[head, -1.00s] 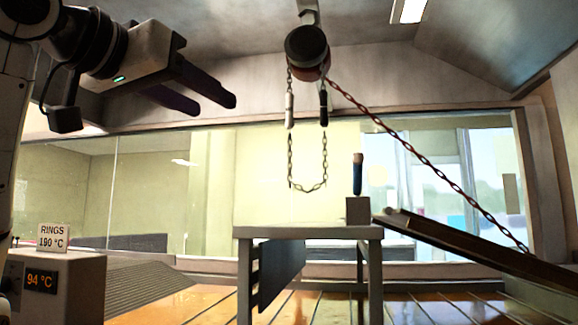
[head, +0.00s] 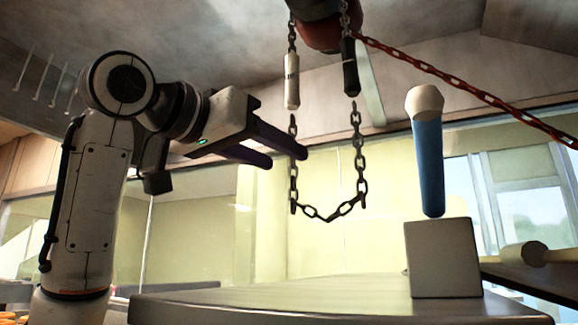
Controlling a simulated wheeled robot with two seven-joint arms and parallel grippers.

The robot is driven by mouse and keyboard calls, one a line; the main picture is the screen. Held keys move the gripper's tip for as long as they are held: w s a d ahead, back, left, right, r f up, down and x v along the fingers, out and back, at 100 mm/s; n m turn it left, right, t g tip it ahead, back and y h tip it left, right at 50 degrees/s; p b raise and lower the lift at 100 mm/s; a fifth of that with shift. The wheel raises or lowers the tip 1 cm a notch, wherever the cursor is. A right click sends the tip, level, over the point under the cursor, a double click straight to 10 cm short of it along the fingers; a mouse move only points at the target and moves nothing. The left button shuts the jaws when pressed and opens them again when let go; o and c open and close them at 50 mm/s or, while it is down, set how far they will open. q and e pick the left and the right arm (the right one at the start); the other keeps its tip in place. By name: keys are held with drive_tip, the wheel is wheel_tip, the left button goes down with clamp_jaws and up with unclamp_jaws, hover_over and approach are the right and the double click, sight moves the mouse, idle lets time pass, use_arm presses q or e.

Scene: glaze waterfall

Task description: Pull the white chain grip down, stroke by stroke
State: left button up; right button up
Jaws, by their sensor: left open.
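The white chain grip (head: 291,82) hangs upright on the left strand of the hanging chain (head: 338,210). A black grip (head: 350,68) hangs on the right strand at a similar height. My left gripper (head: 286,157) is open, with its two dark fingers pointing right. Its fingertips are below the white grip in the picture, around the height of the chain loop's left strand. I cannot tell their distance in depth from the chain. Nothing shows held between the fingers. My right gripper is out of view.
A reddish hoist body (head: 318,32) is cut off at the top. A rusty chain (head: 470,90) slants down right from it. A grey table (head: 300,302) stands below, with a pale block (head: 441,258) and a blue-handled tool (head: 428,160) at its right.

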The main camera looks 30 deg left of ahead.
use_arm(q)
drive_tip(key=p, duration=1.3)
approach(287, 77)
drive_tip(key=w, duration=0.3)
drive_tip(key=shift+w+d+r+p, duration=0.1)
drive_tip(key=shift+w+d+p, duration=0.35)
drive_tip(key=shift+w, duration=0.6)
drive_tip(key=w, duration=0.2)
drive_tip(key=w+d, duration=0.1)
drive_tip(key=w, duration=0.2)
drive_tip(key=shift+w+d, duration=0.15)
drive_tip(key=shift+w, duration=0.5)
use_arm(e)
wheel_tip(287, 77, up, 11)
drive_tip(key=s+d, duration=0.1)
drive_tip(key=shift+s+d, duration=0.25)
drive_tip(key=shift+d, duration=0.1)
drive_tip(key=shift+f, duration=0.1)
use_arm(q)
drive_tip(key=shift+s, duration=0.1)
clamp_jaws()
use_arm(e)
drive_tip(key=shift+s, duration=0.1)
